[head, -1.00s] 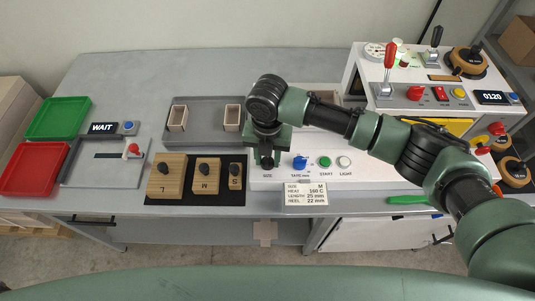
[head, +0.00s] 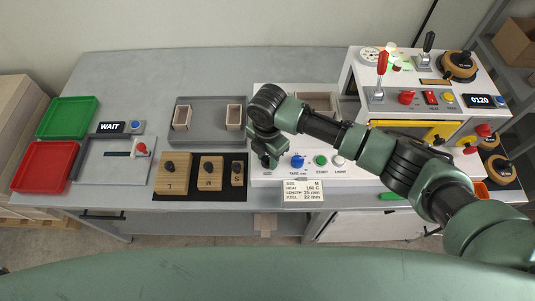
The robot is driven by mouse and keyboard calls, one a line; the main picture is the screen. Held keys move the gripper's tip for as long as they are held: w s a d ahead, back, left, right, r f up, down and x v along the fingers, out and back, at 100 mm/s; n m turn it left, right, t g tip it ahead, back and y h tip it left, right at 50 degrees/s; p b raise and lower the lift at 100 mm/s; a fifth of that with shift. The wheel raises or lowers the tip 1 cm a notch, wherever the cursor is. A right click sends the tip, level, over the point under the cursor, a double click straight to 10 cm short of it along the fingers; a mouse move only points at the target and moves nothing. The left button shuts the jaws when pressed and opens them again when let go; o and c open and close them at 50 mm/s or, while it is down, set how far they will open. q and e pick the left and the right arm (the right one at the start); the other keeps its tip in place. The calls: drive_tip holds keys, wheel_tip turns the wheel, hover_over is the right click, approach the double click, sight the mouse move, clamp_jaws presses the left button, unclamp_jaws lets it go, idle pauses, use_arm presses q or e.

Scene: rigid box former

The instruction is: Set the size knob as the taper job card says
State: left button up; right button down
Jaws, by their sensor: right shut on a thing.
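The job card (head: 303,191) at the front edge of the white machine panel (head: 368,177) reads size M, with heat, length and heel lines below. The dark size knob (head: 268,163) is at the left end of that panel, above its small label. My right gripper (head: 266,160) points down over the knob and is shut on it. The gripper and wrist hide much of the knob, so I cannot tell its pointer setting. My left gripper is out of view.
Right of the size knob are a blue knob (head: 297,161), a green start button (head: 320,160) and a light. Wooden blocks L (head: 172,175), M (head: 210,174) and S (head: 237,174) stand on a black mat to the left. A grey tray (head: 207,132) lies behind.

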sight(267, 158)
idle(0.4)
drive_tip(key=c, duration=1)
unclamp_jaws()
drive_tip(key=shift+o, duration=0.2)
wheel_tip(267, 158, up, 7)
drive_tip(key=shift+f+b, duration=0.2)
drive_tip(key=shift+b, duration=0.65)
drive_tip(key=shift+r, duration=0.65)
